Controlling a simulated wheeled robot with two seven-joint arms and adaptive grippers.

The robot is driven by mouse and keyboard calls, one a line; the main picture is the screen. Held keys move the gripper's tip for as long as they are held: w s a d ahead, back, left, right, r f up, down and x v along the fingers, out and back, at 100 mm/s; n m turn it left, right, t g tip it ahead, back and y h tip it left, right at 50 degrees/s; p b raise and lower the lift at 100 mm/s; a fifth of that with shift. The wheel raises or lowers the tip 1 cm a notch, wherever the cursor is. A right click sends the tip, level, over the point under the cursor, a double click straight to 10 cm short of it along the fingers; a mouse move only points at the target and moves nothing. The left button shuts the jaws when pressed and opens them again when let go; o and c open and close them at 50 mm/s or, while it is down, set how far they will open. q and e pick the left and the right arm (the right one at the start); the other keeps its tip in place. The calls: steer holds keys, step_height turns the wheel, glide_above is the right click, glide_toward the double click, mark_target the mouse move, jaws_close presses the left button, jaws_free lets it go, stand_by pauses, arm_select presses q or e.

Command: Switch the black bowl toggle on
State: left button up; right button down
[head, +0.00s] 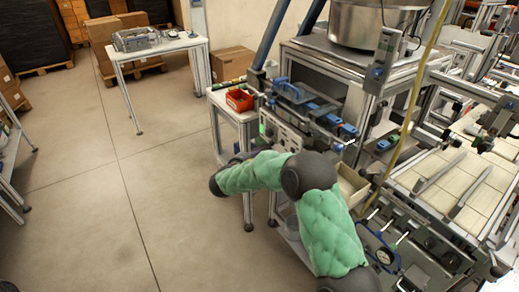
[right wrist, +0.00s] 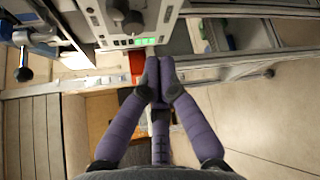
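The control box (head: 285,137) with a lit green display (head: 262,129) sits under the steel bowl machine in the head view. In the right wrist view, its pale panel (right wrist: 112,30) carries the green display (right wrist: 145,41), small dark controls and black knobs (right wrist: 132,22). I cannot tell which small control is the black bowl toggle, or its position. My right gripper (right wrist: 159,66) has its purple fingertips together, with nothing seen between them. They point at the panel just below the display in the picture; contact is unclear. In the head view my right gripper (head: 241,157) is partly hidden. My left gripper is out of view.
A red bin (head: 239,100) stands on the small table left of the box. The large steel bowl (head: 372,22) is above. A cream open bin (head: 352,186) is right of my forearm. The floor (head: 130,200) at left is clear.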

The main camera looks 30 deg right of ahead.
steer(key=v, duration=0.2)
steer(key=p+v, duration=0.1)
steer(key=v, duration=0.1)
steer(key=shift+r, duration=0.25)
